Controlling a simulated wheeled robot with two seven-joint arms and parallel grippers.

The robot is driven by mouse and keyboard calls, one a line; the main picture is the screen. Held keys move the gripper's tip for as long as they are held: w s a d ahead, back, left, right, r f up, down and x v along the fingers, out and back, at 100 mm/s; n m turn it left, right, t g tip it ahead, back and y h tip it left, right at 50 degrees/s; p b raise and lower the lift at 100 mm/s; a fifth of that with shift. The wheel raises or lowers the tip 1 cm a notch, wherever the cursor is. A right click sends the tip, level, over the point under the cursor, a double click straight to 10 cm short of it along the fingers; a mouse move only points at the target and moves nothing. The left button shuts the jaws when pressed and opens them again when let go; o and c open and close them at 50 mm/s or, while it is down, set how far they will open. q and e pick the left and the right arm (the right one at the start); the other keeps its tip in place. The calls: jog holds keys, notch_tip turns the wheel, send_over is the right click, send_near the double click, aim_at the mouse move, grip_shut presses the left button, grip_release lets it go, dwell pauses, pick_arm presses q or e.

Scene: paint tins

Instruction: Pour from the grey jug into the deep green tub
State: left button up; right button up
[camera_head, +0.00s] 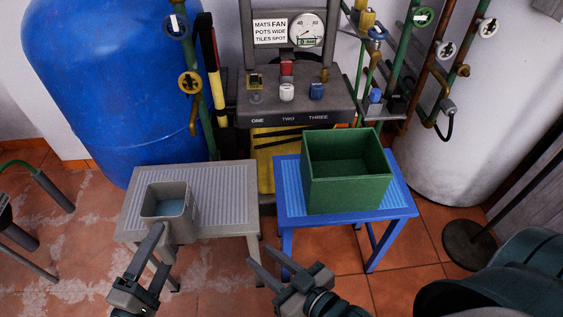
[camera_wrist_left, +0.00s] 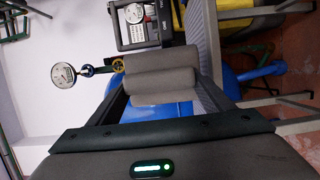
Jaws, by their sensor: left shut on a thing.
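The grey jug (camera_head: 181,229) is at the front left of the grey table, upright, with bluish liquid inside. I cannot tell whether its base touches the table top. My left gripper (camera_head: 157,232) is at the jug's near side and shut on it. In the left wrist view a grey part of the jug (camera_wrist_left: 160,85) sits between the fingers. The deep green tub (camera_head: 345,194), square and open-topped, stands on the blue table to the right. My right gripper (camera_head: 267,262) is open and empty, in front of and between the two tables.
The grey table (camera_head: 228,190) and blue table (camera_head: 401,206) stand side by side with a narrow gap. Behind are a panel (camera_head: 295,104) with a gauge, a blue tank (camera_head: 110,80) and pipes (camera_head: 400,60). A round dark stand base (camera_head: 470,245) is at right.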

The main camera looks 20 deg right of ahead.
pick_arm(q)
jog(key=shift+w+r, duration=0.1)
jog(key=shift+r, duration=0.05)
dwell(0.3)
jog(key=w+a+r+n+t+y, duration=0.1)
jog(key=w+r+n+t+y, duration=0.2)
jog(key=w+r, duration=1.05)
jog(key=w+a+r+n+y, duration=0.2)
jog(key=a+r+n+y, duration=0.2)
jog(key=a+r+y, duration=0.3)
jog(key=shift+a+r, duration=0.75)
jog(key=shift+r, duration=1.75)
jog(key=shift+r, duration=0.1)
